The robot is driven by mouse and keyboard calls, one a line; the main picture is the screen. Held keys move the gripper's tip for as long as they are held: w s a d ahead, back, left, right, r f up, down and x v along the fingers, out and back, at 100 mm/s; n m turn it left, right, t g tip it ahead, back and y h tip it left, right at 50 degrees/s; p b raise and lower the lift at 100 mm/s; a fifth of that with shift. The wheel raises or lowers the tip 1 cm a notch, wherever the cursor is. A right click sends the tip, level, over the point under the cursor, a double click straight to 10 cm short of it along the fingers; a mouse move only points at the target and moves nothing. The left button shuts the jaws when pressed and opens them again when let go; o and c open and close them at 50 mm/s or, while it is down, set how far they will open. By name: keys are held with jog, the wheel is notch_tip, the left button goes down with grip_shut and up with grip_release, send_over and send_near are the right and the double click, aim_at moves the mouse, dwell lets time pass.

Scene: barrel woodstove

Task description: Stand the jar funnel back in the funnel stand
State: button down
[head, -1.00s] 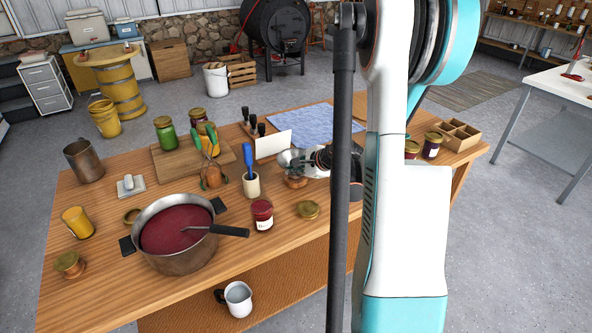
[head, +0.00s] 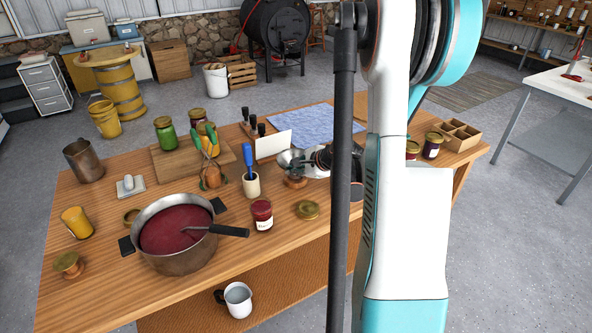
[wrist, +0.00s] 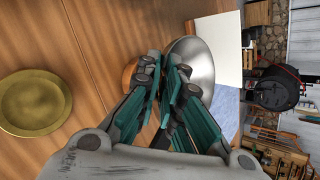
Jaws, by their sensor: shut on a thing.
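The jar funnel is a shiny metal cone (head: 288,158), and it also shows in the wrist view (wrist: 200,66). My gripper (head: 303,167) is shut on the funnel from the right; its teal-padded fingers (wrist: 172,72) hide part of it in the wrist view. The funnel stand is a small round wooden piece (head: 295,182) on the bench, directly below the funnel in the head view. A bit of its wood shows behind the fingers in the wrist view (wrist: 130,72). I cannot tell whether the funnel touches the stand.
A blue-handled tool in a cream crock (head: 251,185) stands just left of the stand. A white card (head: 272,145) stands behind it. A brass lid (head: 308,210) and a red jam jar (head: 262,214) are in front. A large pot (head: 175,235) stands front left.

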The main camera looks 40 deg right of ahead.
jog(key=shift+f+b, duration=0.95)
jog(key=shift+f, duration=0.15)
dwell(0.4)
jog(key=c, duration=1.7)
grip_release()
jog(key=shift+s+r, duration=0.15)
jog(key=p+v, duration=0.2)
jog(key=v, duration=0.3)
jog(key=shift+s+r, duration=0.25)
jog(key=v, duration=1.2)
